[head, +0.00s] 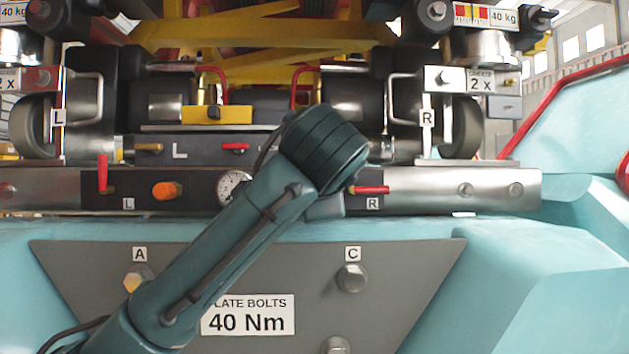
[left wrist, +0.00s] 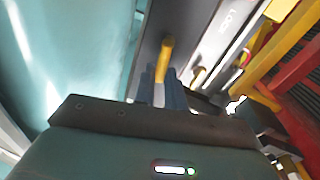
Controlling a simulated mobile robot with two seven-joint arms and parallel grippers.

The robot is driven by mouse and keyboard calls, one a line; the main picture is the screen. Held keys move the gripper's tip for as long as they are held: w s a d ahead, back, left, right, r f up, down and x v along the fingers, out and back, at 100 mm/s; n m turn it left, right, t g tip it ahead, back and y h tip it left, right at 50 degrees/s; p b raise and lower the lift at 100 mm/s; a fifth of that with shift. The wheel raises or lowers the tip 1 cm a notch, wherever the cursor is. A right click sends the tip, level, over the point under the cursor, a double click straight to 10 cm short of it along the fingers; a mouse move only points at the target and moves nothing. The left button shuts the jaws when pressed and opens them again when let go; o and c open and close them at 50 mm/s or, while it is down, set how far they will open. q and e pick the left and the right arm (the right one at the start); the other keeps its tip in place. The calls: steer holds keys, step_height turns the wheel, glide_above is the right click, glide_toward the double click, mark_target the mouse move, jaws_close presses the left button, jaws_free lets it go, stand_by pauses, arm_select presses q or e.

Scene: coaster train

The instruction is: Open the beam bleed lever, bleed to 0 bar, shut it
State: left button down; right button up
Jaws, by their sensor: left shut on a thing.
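In the left wrist view, my left gripper (left wrist: 162,92) is shut on a yellow lever (left wrist: 166,55), which stands up between the two dark fingertips against a dark grey beam face. I take it to be the beam bleed lever; its label is not visible. In the head view, my left arm crosses in front of the dark beam (head: 205,190) and hides the lever and the fingertips. A round white pressure gauge (head: 232,186) on the beam is partly covered by my arm; its reading is too small to tell. My right gripper is not in view.
A red lever (head: 103,175) stands upright near the L label, and another red lever (head: 371,189) lies level near the R label. An orange knob (head: 167,190) sits left of the gauge. A grey bolt plate (head: 420,268) is below the beam.

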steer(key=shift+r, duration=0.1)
arm_select(q)
steer(key=c, duration=1.5)
jaws_free()
steer(key=shift+o, duration=0.2)
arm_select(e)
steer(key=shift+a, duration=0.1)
arm_select(q)
steer(key=shift+s, duration=0.1)
